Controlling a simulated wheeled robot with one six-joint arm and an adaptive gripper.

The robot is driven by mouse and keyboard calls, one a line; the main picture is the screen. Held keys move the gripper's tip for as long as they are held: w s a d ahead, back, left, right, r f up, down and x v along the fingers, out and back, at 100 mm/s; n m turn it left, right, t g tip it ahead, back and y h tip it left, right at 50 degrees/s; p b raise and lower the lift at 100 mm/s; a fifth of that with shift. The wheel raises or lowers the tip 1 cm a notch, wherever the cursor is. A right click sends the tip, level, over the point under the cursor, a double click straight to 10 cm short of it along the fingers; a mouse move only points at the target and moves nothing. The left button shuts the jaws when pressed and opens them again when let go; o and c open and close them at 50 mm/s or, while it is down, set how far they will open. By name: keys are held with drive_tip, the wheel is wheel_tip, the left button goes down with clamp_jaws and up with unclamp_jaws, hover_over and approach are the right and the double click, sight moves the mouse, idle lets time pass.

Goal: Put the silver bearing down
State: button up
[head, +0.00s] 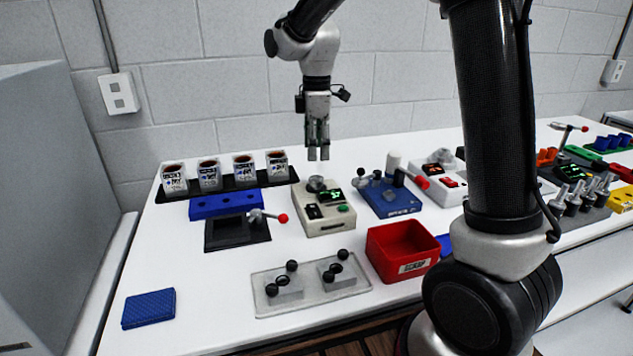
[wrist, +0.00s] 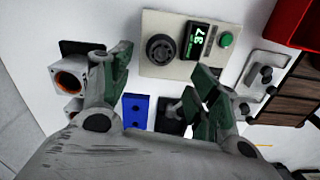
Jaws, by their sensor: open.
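My gripper (head: 318,155) hangs above the beige tester box (head: 325,212), fingers pointing down, empty and apart from it. In the wrist view its two fingers (wrist: 163,65) are spread open. A round silver-grey piece (head: 316,183) sits on top of the tester, just below the fingertips. In the wrist view it shows as a dark round piece (wrist: 160,48) with a ring shape. I cannot tell whether this is the silver bearing on the tester's seat or only the seat. The tester has a lit green display (wrist: 196,41) and a green button (wrist: 226,39).
Behind left stands a black tray with several labelled cups (head: 243,165). A blue block (head: 226,204) and a black fixture with a red-knobbed lever (head: 237,232) lie left. A red bin (head: 402,251) and clear plate (head: 311,289) are in front. A blue device (head: 389,197) stands right.

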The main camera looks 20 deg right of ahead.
sight(316, 178)
drive_tip(key=shift+f+n, duration=0.25)
drive_tip(key=shift+n, duration=0.45)
wheel_tip(316, 178, down, 8)
drive_tip(key=shift+s+r, duration=0.1)
drive_tip(key=shift+r, duration=0.15)
drive_tip(key=shift+c, duration=0.4)
drive_tip(key=c, duration=1.2)
drive_tip(key=shift+o, duration=0.2)
